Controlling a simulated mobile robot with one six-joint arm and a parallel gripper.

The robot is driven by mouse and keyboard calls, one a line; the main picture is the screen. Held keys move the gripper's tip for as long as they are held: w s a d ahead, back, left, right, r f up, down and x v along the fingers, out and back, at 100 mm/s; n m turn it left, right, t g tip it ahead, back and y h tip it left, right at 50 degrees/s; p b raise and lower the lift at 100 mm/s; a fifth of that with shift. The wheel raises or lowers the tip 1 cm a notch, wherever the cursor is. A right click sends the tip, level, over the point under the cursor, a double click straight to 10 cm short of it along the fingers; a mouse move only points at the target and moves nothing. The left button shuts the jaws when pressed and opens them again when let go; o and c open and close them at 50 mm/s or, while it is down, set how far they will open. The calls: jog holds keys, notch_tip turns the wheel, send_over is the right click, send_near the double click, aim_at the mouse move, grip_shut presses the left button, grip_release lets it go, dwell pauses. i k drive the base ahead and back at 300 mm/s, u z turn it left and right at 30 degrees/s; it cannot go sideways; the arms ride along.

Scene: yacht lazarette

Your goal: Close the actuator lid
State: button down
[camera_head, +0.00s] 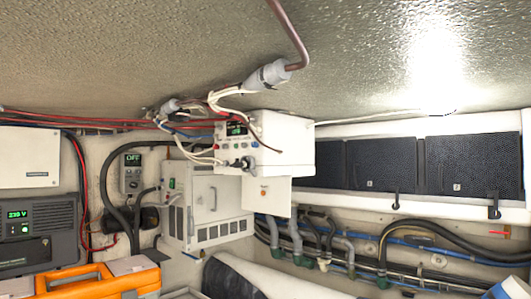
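A white box (292,137) hangs under the ceiling near the middle of the view, with a small green display, several buttons and cables on its front. A white flap (266,194) with a small orange mark hangs down below its front; it may be the actuator lid, but I cannot tell for sure. Behind and to the left, a white cabinet (212,194) with a handle and vents has its front panel closed. No label naming the actuator is readable. My gripper is not in view.
An orange case (85,281) is at the lower left, by a dark unit with a green display (38,230). Dark locker panels (459,164) line the right wall above hoses (400,238). A brown pipe (289,32) and loose cables run overhead near the white box.

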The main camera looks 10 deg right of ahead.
aim_at(277, 201)
jog(key=z, duration=0.55)
jog(key=k, duration=1.3)
jog(key=u, duration=0.1)
jog(key=i, duration=0.9)
jog(key=u, duration=0.95)
jog(key=i, duration=0.8)
jog(key=u, duration=0.35)
